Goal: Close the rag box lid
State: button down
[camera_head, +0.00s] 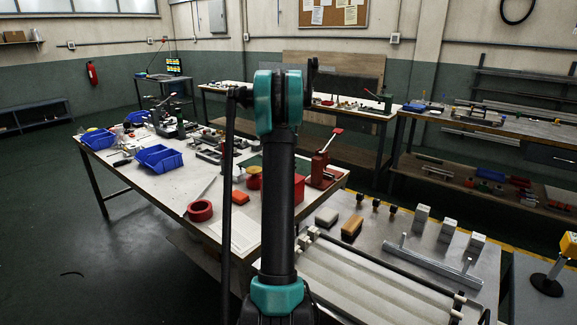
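A red box-like thing (299,190) stands on the near end of the long workbench, partly hidden behind my arm. It may be the rag box, but I cannot tell for sure. Its lid cannot be made out, nor whether it stands open or shut. A dark green flat piece shows beside my arm, just behind the red thing, and I cannot tell if it belongs to it. My upright arm, black with teal joints, crosses the middle of the view. My gripper cannot be seen.
The workbench (178,190) also bears blue bins (158,158), a red tape roll (200,210) and a red-handled press (321,170). At the near right, a table holds pale rollers (370,285), blocks and a metal bracket. Open floor (60,240) lies at the left.

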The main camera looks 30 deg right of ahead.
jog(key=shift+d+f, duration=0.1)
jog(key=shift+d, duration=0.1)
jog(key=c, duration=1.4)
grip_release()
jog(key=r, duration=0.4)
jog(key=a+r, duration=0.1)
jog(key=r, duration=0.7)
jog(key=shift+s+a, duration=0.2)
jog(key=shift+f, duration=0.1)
